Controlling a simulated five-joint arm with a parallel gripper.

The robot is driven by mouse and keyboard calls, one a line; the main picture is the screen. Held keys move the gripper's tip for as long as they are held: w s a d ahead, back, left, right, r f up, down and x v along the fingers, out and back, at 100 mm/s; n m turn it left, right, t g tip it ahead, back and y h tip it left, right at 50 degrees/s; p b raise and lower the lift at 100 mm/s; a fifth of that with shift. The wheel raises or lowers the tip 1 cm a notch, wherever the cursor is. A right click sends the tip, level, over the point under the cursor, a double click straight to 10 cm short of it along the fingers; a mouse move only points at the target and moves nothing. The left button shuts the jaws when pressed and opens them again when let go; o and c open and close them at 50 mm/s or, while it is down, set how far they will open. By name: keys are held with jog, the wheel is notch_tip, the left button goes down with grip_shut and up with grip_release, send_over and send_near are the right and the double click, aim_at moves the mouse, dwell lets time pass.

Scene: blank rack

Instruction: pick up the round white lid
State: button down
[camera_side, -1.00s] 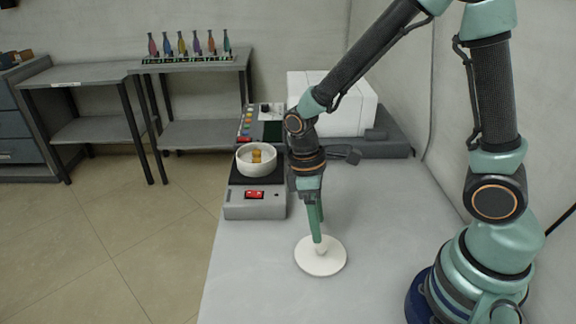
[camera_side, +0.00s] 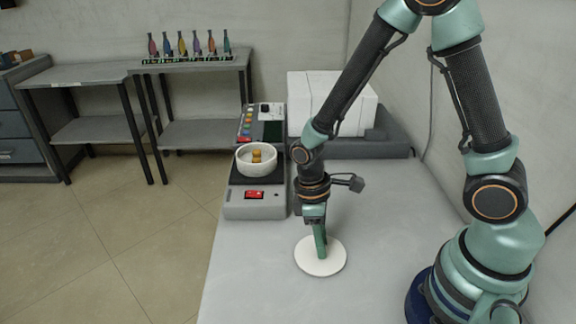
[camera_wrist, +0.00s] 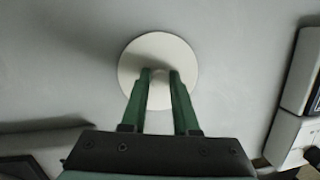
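The round white lid (camera_side: 304,262) lies flat on the grey bench top, with its small knob hidden behind my fingers in the side view. My gripper (camera_side: 322,254) points down over the lid's middle, its green fingertips low at the knob. In the wrist view the lid (camera_wrist: 134,62) is a pale disc, and my gripper (camera_wrist: 160,76) has one finger on each side of the knob (camera_wrist: 160,74). The fingers stand apart with a gap between them. Whether they touch the knob is hard to tell.
A hotplate device (camera_side: 232,207) with a white bowl (camera_side: 256,170) holding yellowish pieces stands behind and left of the lid. A white box (camera_side: 350,105) stands at the back. The bench around the lid is clear.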

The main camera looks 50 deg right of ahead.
dwell(0.3)
jog(key=s+v, duration=0.2)
jog(key=v, duration=0.7)
jog(key=s+d+r+v, duration=0.1)
jog(key=s+v, duration=0.1)
jog(key=v, duration=0.8)
jog(key=w+d+f+m, duration=0.3)
jog(key=w+d+m, duration=0.1)
jog(key=w+m, duration=0.25)
jog(key=s+a+r+n, duration=0.3)
jog(key=s+a+n, duration=0.1)
jog(key=s+n, duration=0.2)
jog(key=w+x, duration=0.1)
jog(key=x, duration=0.5)
jog(key=w+x, duration=0.1)
jog(key=x, duration=0.5)
jog(key=w+a+x, duration=0.1)
jog(key=x, duration=0.6)
jog(key=shift+w+f, duration=0.25)
jog(key=shift+f, duration=0.15)
jog(key=shift+f, duration=0.1)
jog(key=c, duration=0.7)
grip_release()
